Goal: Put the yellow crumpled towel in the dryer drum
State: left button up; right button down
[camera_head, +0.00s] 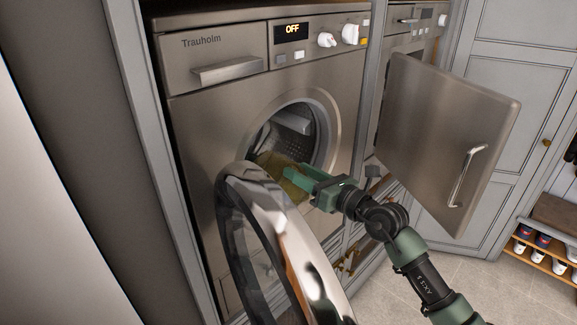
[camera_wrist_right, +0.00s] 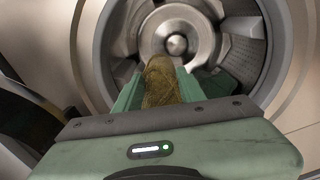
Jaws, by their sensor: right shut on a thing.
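The yellow crumpled towel (camera_head: 270,166) is at the mouth of the dryer drum (camera_head: 288,137), partly hidden by the open round door and my gripper. My right gripper (camera_head: 296,182) is shut on the towel, in front of the drum opening. In the right wrist view, the towel (camera_wrist_right: 161,82) stands up between the green fingers of my right gripper (camera_wrist_right: 158,92), with the drum (camera_wrist_right: 237,57) and its central hub behind it. I cannot tell how far past the rim the towel reaches. My left gripper is not in view.
The open round door (camera_head: 285,255) of the dryer stands in the foreground, left of my right arm. The dryer's display (camera_head: 293,30) reads OFF. At right, an oven-like metal door (camera_head: 445,135) stands open near my arm.

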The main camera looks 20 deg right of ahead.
jog(key=b+v, duration=0.4)
jog(key=v, duration=1.2)
jog(key=shift+s+b, duration=0.25)
jog(key=shift+b, duration=0.15)
jog(key=p+x, duration=0.4)
jog(key=x, duration=0.8)
jog(key=shift+w+r+p, duration=0.15)
jog(key=shift+w+p, duration=0.15)
jog(key=shift+p, duration=0.05)
jog(key=shift+w+a, duration=0.2)
jog(key=shift+w, duration=0.35)
